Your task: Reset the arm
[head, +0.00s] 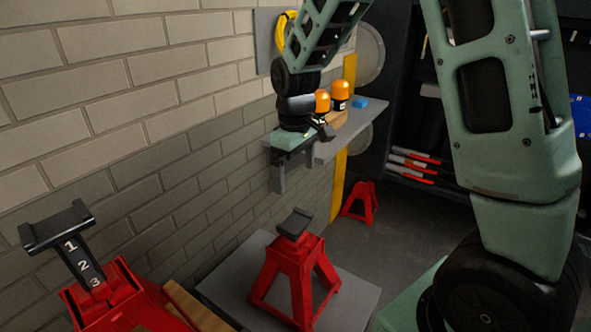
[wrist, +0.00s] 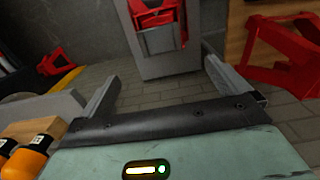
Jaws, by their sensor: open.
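My gripper (head: 285,183) hangs from my green arm at the front end of a grey wall shelf (head: 352,124) in the head view. It points down, and its two grey fingers are apart with nothing between them. In the wrist view, the open fingers of my gripper (wrist: 161,70) reach out to the left and right, with floor and a grey block between and beyond them. The gripper looks apart from the jack stands below. Whether it touches the shelf edge cannot be told.
Orange-topped bottles (head: 341,92) and a blue item (head: 361,103) stand on the shelf, close behind my gripper. A brick wall (head: 120,110) runs along the left. Red jack stands (head: 297,275) stand below, one on a grey block (head: 232,270). Open floor lies toward the back.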

